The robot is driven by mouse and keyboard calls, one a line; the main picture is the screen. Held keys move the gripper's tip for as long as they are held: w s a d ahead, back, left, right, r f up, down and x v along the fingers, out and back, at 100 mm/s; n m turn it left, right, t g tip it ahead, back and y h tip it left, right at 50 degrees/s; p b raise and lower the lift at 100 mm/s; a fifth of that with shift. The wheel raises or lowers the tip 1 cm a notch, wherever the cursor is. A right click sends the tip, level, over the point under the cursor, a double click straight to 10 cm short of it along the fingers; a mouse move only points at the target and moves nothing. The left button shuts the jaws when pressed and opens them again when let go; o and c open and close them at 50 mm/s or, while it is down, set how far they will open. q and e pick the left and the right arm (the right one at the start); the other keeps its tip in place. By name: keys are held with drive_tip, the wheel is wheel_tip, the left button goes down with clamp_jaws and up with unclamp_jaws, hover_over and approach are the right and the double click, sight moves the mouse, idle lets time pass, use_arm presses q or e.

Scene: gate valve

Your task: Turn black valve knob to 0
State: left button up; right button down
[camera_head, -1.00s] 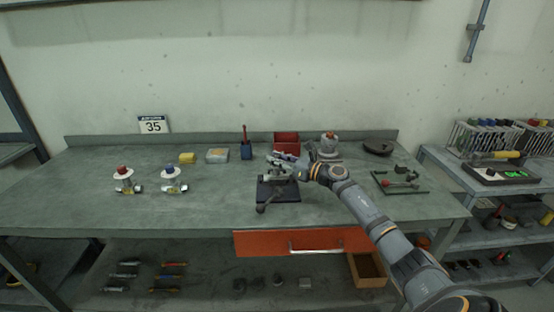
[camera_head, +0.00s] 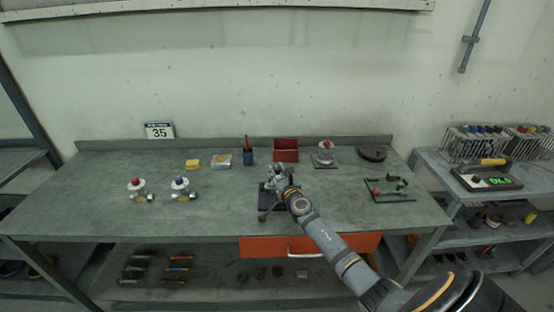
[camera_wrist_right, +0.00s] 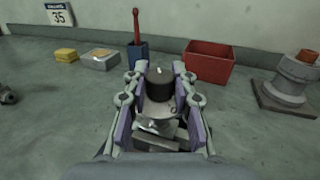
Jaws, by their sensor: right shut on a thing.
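The black valve knob (camera_wrist_right: 159,86) stands upright in the right wrist view, with a small white mark on its top. It sits on a metal valve body (camera_wrist_right: 158,110) held over a dark base plate (camera_head: 264,204). My right gripper (camera_wrist_right: 160,90) has its two fingers on either side of the knob and is shut on it. In the head view my right gripper (camera_head: 277,177) hides most of the knob and valve. Any numbers around the knob are too small or hidden to read. My left gripper is not in view.
A red bin (camera_head: 286,150), a blue holder (camera_head: 248,157) and a grey flanged part (camera_head: 325,155) stand behind the valve. Two small valves (camera_head: 138,190) with red and blue tops stand at left.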

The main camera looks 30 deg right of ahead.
drive_tip(key=m+g+h, duration=0.1)
drive_tip(key=m+h, duration=0.1)
drive_tip(key=shift+a+r+h+p, duration=0.1)
drive_tip(key=shift+a+h+p, duration=0.05)
drive_tip(key=shift+h+p, duration=0.2)
drive_tip(key=m+h, duration=0.1)
drive_tip(key=g+h, duration=0.1)
drive_tip(key=h, duration=0.1)
drive_tip(key=shift+w+f+m+b, duration=0.1)
drive_tip(key=shift+f+m+b, duration=0.1)
drive_tip(key=shift+m+b, duration=0.15)
drive_tip(key=shift+f+m+g+h, duration=0.1)
drive_tip(key=shift+m+g+h, duration=0.35)
drive_tip(key=shift+g, duration=0.05)
drive_tip(key=m+g+h+b, duration=0.3)
drive_tip(key=m+g+b, duration=0.1)
drive_tip(key=b, duration=0.3)
drive_tip(key=m+g+h+b, duration=0.4)
drive_tip(key=g+b, duration=0.2)
drive_tip(key=b, duration=0.1)
drive_tip(key=shift+w+f+g, duration=0.1)
drive_tip(key=shift+g, duration=0.2)
use_arm(q)
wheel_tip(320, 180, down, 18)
drive_tip(key=b, duration=0.4)
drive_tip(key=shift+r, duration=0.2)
use_arm(e)
drive_tip(key=shift+m+g, duration=0.8)
drive_tip(key=shift+g, duration=0.3)
